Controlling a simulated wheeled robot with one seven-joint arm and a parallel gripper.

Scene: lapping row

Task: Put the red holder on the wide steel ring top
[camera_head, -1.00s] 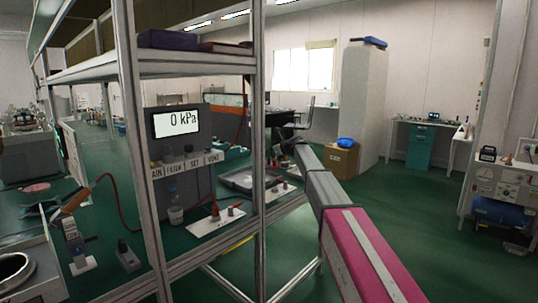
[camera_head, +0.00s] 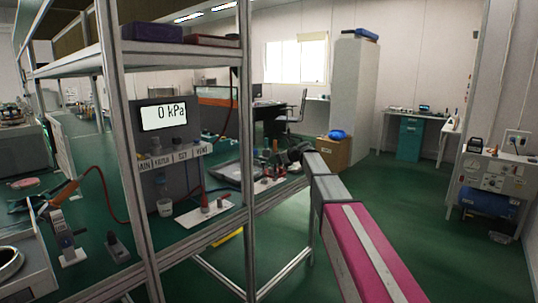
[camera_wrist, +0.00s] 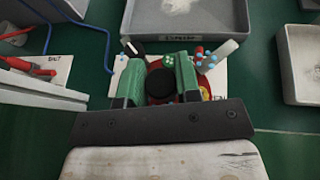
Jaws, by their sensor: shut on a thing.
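My gripper (camera_wrist: 160,82) shows in the wrist view with green fingers closed on the red holder (camera_wrist: 205,90), a red round piece with a black knob between the fingers. Part of the holder is hidden by the fingers and the dark gripper plate. A white card lies under or behind it; I cannot tell whether the holder touches the bench. In the head view my arm reaches to the bench behind the shelf post, and the gripper is too small to make out. A round metal ring with a dark middle (camera_head: 8,262) shows at the lower left; I cannot tell if it is the wide steel ring top.
A grey tray (camera_wrist: 245,18) lies just beyond the gripper, and another pale tray (camera_wrist: 288,75) is at the right. Red and blue cables run at the left. A metal shelf post (camera_head: 246,150) stands near my arm. Green floor (camera_head: 400,200) is open at the right.

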